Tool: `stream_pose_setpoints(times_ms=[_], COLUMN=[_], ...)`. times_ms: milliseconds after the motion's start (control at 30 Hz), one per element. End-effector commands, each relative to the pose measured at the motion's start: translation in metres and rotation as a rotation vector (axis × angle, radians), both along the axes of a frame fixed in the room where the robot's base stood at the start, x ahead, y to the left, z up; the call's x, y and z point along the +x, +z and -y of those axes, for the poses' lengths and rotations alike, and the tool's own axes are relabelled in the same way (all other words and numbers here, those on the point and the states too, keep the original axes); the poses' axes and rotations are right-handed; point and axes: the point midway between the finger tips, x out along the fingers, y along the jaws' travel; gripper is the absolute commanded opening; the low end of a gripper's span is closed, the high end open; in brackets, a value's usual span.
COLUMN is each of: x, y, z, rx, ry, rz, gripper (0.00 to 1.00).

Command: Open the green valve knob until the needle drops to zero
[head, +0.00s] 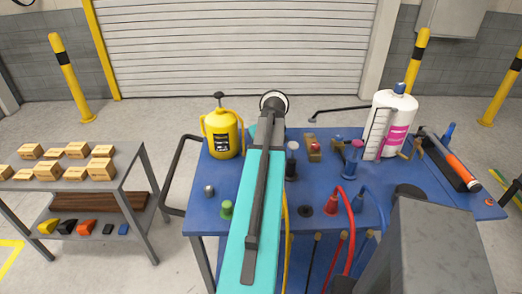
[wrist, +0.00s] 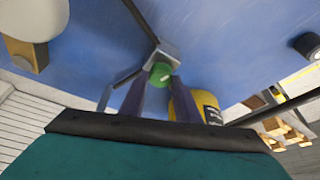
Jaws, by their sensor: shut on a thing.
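In the wrist view, a small round green knob (wrist: 160,73) shows between the fingertips of my gripper (wrist: 157,79), beside a grey block with thin dark rods. My gripper is shut on the green knob. In the head view, my teal and dark arm hides the fingertips and whatever they hold. A green capped piece (head: 226,208) stands on the left of the blue table; I cannot tell whether it is the same thing. No readable gauge face or needle shows in either view.
The blue table (head: 190,222) carries a yellow pump bottle (head: 222,133), a white bottle (head: 390,125), red and blue hoses and small fittings. Open floor separates cart and table.

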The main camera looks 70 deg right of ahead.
Motion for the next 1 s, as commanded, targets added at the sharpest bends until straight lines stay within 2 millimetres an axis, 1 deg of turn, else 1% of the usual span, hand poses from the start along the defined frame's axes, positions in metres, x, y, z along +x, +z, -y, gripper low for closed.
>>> stream_pose_setpoints(times_ms=[33,333,800,833,933,1000], x=[-0.0047,-0.0044,-0.0036,-0.0036,-0.003,-0.0024], y=[-0.0018,-0.0014,-0.001,-0.001,-0.0008,-0.0006], z=[0.0024,0.0019,0.0012,0.0012,0.0011,0.001], rx=[-0.001,-0.001,0.0,0.0,0.0,-0.001], ry=[0.021,0.126,0.144,0.143,0.144,0.145], rz=[-0.008,-0.008,-0.007,-0.007,-0.006,-0.005], gripper=[0.07,0.07,0.07,0.31,0.47,0.48])
